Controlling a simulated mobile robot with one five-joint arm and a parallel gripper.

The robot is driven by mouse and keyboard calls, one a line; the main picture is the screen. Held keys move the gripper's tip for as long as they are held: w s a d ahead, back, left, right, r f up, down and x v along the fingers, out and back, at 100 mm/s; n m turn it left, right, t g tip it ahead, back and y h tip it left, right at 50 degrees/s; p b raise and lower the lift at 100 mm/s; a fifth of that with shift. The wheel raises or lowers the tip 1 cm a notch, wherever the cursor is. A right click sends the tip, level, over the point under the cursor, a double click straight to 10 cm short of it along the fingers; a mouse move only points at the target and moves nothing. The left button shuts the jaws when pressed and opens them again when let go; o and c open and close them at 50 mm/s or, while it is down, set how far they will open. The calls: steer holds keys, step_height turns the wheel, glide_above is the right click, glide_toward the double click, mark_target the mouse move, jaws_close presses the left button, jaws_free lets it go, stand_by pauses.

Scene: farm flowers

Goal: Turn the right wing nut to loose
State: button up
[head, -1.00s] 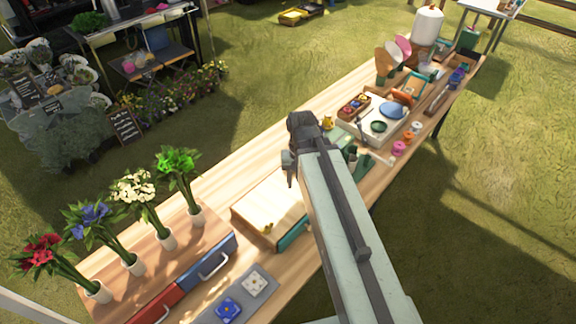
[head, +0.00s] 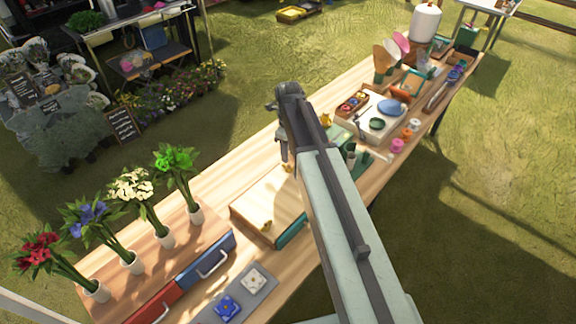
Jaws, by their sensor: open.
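A wooden press board (head: 262,203) with a green edge lies on the long table. One gold wing nut (head: 266,227) sits near its front left part. A second gold wing nut (head: 287,168), the right one of the pair, shows at its far right part, partly beside my arm. My gripper (head: 284,156) points down over the far end of the board, just above and close to this second nut. The gripper looks open and holds nothing visible. Whether its fingers touch the nut is too small to tell. My arm hides the board's right side.
A small gold item (head: 326,119) stands beyond my arm. Potted flowers (head: 165,235) and red and blue drawers (head: 205,265) fill the table's near left. A white tray (head: 350,130), spools (head: 397,146) and tools lie to the right. Bare wood shows behind the board.

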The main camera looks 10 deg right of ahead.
mark_target(288, 166)
step_height(288, 166, down, 7)
steer(key=b, duration=0.6)
steer(key=shift+f+b, duration=0.15)
steer(key=shift+b, duration=0.15)
jaws_close()
